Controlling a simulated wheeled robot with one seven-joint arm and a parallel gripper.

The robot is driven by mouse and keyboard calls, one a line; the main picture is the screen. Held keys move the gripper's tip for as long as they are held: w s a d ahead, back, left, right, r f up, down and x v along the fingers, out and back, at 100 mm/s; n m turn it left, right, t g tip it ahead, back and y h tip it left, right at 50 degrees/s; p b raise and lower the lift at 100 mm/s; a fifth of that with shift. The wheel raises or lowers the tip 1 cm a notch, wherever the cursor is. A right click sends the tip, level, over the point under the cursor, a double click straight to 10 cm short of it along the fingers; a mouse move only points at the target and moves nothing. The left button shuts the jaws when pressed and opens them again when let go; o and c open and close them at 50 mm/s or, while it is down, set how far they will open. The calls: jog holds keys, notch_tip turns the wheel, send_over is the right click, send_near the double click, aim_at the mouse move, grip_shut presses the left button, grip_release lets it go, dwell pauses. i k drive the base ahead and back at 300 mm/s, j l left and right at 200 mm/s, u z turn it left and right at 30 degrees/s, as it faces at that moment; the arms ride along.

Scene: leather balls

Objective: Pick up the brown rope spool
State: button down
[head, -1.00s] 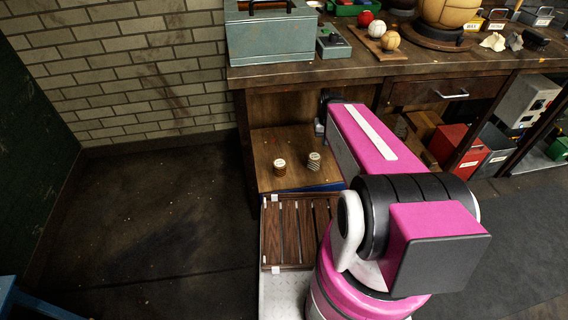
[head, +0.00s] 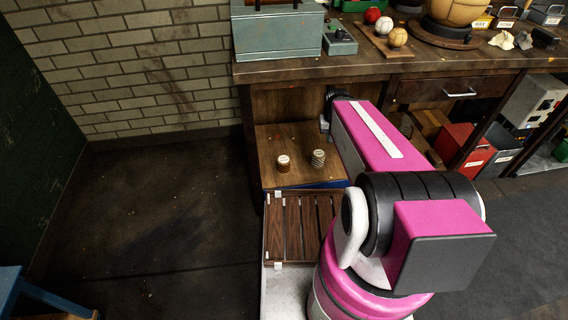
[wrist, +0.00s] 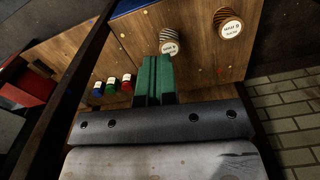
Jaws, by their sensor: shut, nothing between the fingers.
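Two rope spools with white printed end labels stand on a wooden shelf board. The brown spool (head: 283,163) is on the left in the head view; in the wrist view it appears as the orange-brown one (wrist: 228,22) at upper right. The greyer spool (head: 318,158) stands beside it; the wrist view shows it (wrist: 168,42) near the top middle. My gripper (wrist: 158,60) has green fingers, shut and empty. Its tips appear just below the greyer spool in the wrist view and left of the brown one. Any contact is unclear. The head view does not show the fingers.
The shelf board (head: 270,142) lies under the workbench (head: 300,70), whose top overhangs it. Several small coloured containers (wrist: 112,84) stand left of the fingers in the wrist view.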

aim_at(283, 161)
jog(key=k+j+z, duration=0.1)
jog(key=j, duration=0.6)
jog(key=k+j+z, duration=0.15)
jog(key=j, duration=0.2)
jog(key=k+j+z, duration=0.1)
jog(key=j, duration=0.25)
